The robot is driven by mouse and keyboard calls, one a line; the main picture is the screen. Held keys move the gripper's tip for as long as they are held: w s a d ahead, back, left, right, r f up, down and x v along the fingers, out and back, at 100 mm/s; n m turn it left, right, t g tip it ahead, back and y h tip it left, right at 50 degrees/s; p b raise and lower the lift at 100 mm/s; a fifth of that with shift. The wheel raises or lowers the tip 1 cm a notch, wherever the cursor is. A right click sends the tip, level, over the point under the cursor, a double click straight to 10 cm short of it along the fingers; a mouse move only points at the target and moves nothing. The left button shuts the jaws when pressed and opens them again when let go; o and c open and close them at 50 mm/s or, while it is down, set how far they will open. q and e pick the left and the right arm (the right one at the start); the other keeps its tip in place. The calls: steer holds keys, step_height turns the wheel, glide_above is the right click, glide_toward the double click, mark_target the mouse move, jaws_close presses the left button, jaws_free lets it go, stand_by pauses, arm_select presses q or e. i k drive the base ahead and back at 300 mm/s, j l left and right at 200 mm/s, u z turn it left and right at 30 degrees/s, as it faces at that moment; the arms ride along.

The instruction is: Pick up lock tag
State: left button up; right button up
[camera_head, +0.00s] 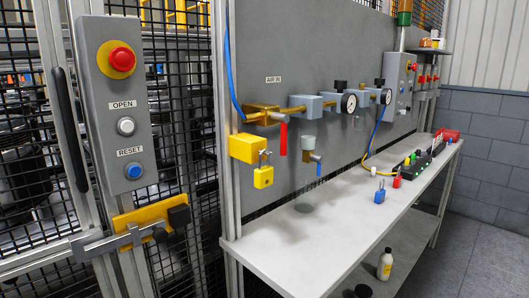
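No item is clearly readable as a lock tag. A yellow padlock (263,177) hangs by its shackle below a yellow block (248,149) at the left end of the air line on the grey panel. On the white bench (300,245) a blue padlock (380,195) stands upright, with a red padlock (397,181) behind it to the right. Further back is a dark rack (425,160) holding small coloured pieces, too small to tell apart. Neither of my grippers is in view.
A grey control box (124,110) with a red emergency button (122,59) is on the mesh fence at left. A yellow latch (150,219) is below it. A red valve handle (283,138) hangs on the panel. A bottle (385,265) stands below the bench. The bench's near end is clear.

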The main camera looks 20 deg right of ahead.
mark_target(435, 140)
steer(key=z, duration=1.8)
steer(key=i+l+z, duration=0.25)
steer(key=i+z, duration=0.3)
steer(key=i, duration=0.2)
steer(key=i+z, duration=0.2)
steer(key=i, duration=0.95)
steer(key=i+l+u, duration=0.1)
steer(key=i+u, duration=0.15)
steer(key=i, duration=0.25)
steer(key=i+l+u, duration=0.2)
steer(key=i, duration=0.3)
steer(key=i+l+u, duration=0.15)
steer(key=i+u, duration=0.15)
steer(key=u, duration=0.15)
steer(key=i+l+u, duration=0.2)
steer(key=u, duration=0.25)
steer(key=i+l, duration=0.05)
steer(key=i, duration=0.05)
